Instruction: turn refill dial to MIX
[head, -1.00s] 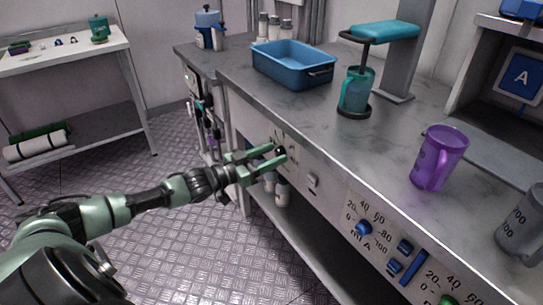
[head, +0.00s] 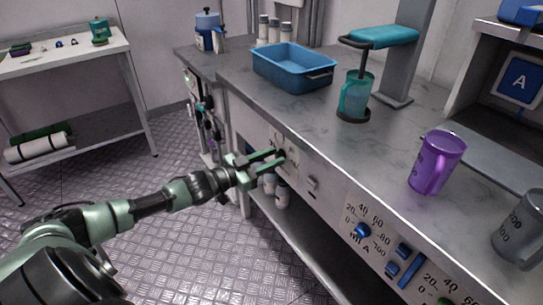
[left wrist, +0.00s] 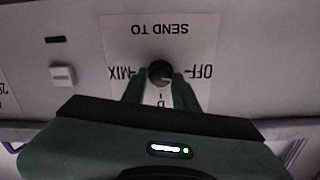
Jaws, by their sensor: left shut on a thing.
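The refill dial (left wrist: 160,71) is a small dark round knob on a white label plate (left wrist: 130,38) on the bench's front panel. In the left wrist view the plate's lettering is upside down: SEND TO at the top, MIX at the left, OFF at the right, and a partly hidden label below. My left gripper (head: 279,155) reaches the panel from the left and is shut on the dial, with a green finger on each side of it. I cannot make out where the dial's pointer stands. My right gripper is not in view.
A light switch-like block (left wrist: 62,76) sits on the panel beside the plate. Above, the counter holds a blue tub (head: 293,68), a teal mug (head: 355,95) and a purple mug (head: 436,165). A blue knob (head: 362,230) is further right on the panel. Bottles stand below the panel.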

